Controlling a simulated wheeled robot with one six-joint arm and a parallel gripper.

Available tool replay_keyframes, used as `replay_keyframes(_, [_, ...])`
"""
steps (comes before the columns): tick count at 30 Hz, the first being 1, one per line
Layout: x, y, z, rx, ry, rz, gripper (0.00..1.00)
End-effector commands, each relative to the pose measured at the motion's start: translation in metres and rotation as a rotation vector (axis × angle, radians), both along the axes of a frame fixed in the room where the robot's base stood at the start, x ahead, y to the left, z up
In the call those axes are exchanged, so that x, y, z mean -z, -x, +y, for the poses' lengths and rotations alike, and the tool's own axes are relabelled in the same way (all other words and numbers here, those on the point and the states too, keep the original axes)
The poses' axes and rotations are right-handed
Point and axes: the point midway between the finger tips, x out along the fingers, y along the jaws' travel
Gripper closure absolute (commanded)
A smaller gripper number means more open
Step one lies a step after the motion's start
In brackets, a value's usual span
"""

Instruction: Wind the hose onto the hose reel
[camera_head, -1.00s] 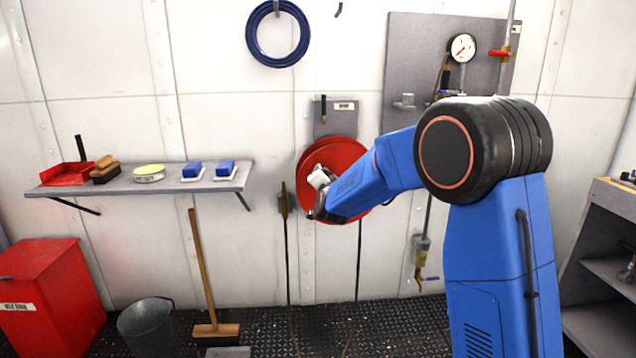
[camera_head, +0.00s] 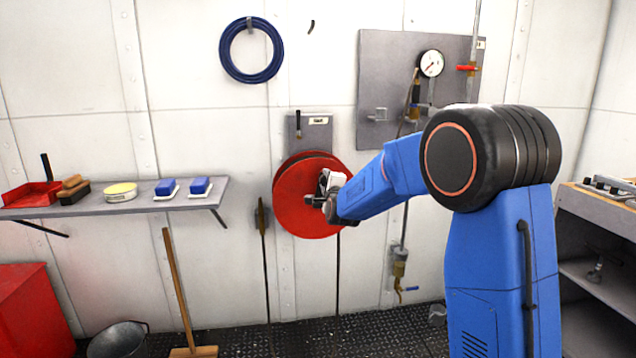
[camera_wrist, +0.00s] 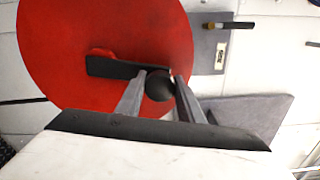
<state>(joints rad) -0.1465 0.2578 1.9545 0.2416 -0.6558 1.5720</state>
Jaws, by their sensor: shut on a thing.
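The red hose reel (camera_head: 300,215) is mounted on the white wall, its round face toward me; it fills much of the wrist view (camera_wrist: 50,60). A dark crank arm (camera_wrist: 112,67) runs from the reel's hub to a round dark knob (camera_wrist: 159,86). My gripper (camera_wrist: 158,88) is shut on that knob, one finger on each side. In the head view my gripper (camera_head: 322,198) covers part of the reel's face. A dark hose (camera_head: 338,275) hangs down from below the reel to the floor.
A shelf (camera_head: 130,203) with brushes, a tin and blue blocks is to the left. A coiled blue hose (camera_head: 251,50) hangs above. A gauge panel (camera_head: 375,75) is right of the reel. A broom (camera_head: 178,290) and bucket (camera_head: 118,340) stand below the shelf.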

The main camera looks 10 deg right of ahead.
Motion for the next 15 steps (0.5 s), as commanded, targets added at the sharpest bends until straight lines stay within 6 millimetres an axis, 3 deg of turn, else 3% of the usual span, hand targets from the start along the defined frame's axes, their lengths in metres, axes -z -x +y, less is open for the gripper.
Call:
replay_keyframes(6, [0.005, 0.000, -0.017, 0.003, -0.149, 0.001, 1.00])
replay_keyframes(15, [0.010, 0.000, -0.028, 0.001, -0.268, 0.000, 1.00])
